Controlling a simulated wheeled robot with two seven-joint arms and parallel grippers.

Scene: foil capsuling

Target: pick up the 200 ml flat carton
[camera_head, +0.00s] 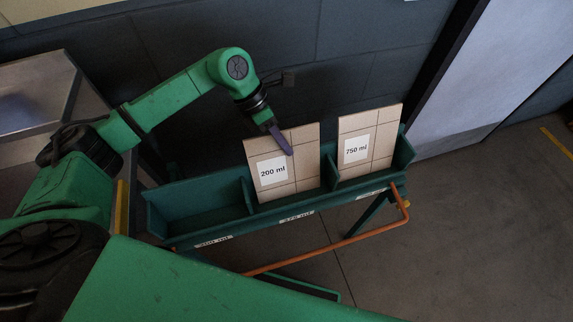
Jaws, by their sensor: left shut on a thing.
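The 200 ml flat carton (304,163) is a tan panel with a white "200 ml" label, upright at the middle compartment of the green rack (254,217). Its lower edge is behind the rack's front wall, so I cannot tell whether it touches the bottom. My left gripper (288,150) comes down from above and is shut on the carton's upper part; a dark finger lies across its front face. My right gripper is not in view.
A 750 ml flat carton (381,142) stands in the right compartment. The left compartment (200,205) is empty. An orange rail (345,242) runs along the rack's front. A metal table (40,95) stands at the left, a dark wall behind.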

